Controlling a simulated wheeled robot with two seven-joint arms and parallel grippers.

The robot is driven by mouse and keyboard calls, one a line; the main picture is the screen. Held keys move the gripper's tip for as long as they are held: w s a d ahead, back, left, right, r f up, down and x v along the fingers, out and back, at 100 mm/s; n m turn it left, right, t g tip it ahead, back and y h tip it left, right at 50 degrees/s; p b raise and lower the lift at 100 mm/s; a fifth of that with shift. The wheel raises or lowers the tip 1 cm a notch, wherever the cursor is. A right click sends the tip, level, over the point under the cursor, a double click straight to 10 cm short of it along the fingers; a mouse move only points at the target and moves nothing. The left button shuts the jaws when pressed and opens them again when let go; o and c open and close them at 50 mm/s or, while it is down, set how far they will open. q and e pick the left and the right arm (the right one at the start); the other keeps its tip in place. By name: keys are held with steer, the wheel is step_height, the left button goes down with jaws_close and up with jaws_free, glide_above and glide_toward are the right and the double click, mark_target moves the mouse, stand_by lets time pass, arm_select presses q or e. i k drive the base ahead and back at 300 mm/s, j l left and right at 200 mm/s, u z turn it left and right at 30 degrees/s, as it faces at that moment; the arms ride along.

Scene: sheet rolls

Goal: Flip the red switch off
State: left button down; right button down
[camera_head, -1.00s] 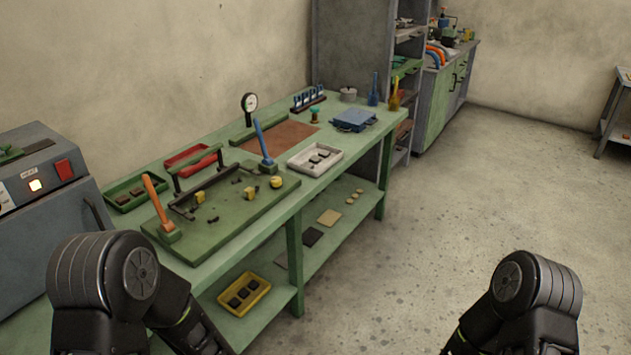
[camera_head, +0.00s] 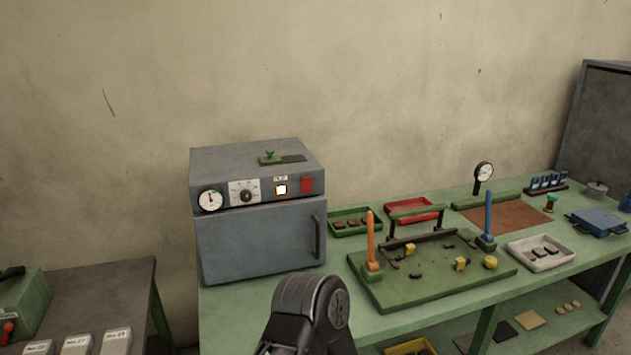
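A red switch (camera_head: 307,184) sits at the right end of the control strip of a grey oven (camera_head: 262,244) on the green workbench. A lit indicator (camera_head: 281,189) glows just left of the switch, with a dial knob (camera_head: 244,193) and a round gauge (camera_head: 210,200) farther left. The switch's exact tilt is too small to tell. Neither gripper shows. Only a black link of one of my arms is visible at the bottom middle, in front of the bench and below the oven.
Right of the oven, the green workbench (camera_head: 340,304) holds a green tray (camera_head: 343,232), a red tray (camera_head: 437,206) and a green fixture board (camera_head: 440,287) with upright orange (camera_head: 370,237) and blue (camera_head: 488,214) handles. A dark side table (camera_head: 128,277) stands left.

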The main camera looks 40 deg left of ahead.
mark_target(306, 187)
steer(key=k+u, duration=0.1)
steer(key=u, duration=1.75)
